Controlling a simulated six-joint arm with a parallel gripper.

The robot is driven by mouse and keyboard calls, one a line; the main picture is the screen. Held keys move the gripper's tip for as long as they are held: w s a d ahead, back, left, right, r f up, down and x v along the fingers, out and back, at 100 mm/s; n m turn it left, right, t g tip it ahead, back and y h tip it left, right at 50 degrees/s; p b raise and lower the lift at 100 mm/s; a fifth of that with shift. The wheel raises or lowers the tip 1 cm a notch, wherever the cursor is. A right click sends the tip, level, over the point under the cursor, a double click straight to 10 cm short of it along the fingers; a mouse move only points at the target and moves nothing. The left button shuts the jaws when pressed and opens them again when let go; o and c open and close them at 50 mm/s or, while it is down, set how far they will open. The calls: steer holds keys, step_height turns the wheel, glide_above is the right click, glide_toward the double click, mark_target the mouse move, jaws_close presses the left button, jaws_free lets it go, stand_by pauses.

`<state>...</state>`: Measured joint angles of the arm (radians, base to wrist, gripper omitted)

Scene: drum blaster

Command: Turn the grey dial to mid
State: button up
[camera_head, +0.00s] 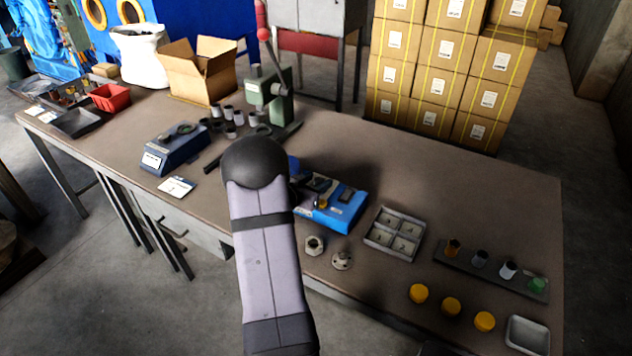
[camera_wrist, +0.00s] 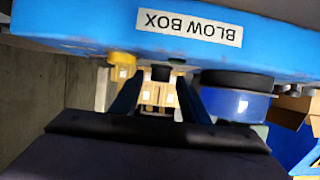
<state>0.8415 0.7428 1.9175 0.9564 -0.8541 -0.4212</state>
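The blue blow box (camera_head: 345,208) stands on the table just right of my arm, with a yellow knob (camera_head: 322,201) and dark parts on top. In the wrist view the blow box (camera_wrist: 85,22) fills the top, its "BLOW BOX" label (camera_wrist: 189,27) upside down. There the yellow knob (camera_wrist: 122,58) is left of my gripper (camera_wrist: 158,92) and a blue and black round part (camera_wrist: 237,92) is right of it. My fingers are apart, close to the box. A small greyish piece (camera_wrist: 160,73) shows between them; I cannot tell whether it is the grey dial or touched.
A blue-grey device (camera_head: 175,148) and a green press (camera_head: 268,95) stand left of and behind my arm. A compartment tray (camera_head: 369,239), two metal fittings (camera_head: 315,245), a dark rack (camera_head: 462,261) and yellow caps (camera_head: 451,306) lie right or in front. The table's back right is clear.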

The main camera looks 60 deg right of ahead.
steer(key=shift+v, duration=3.7)
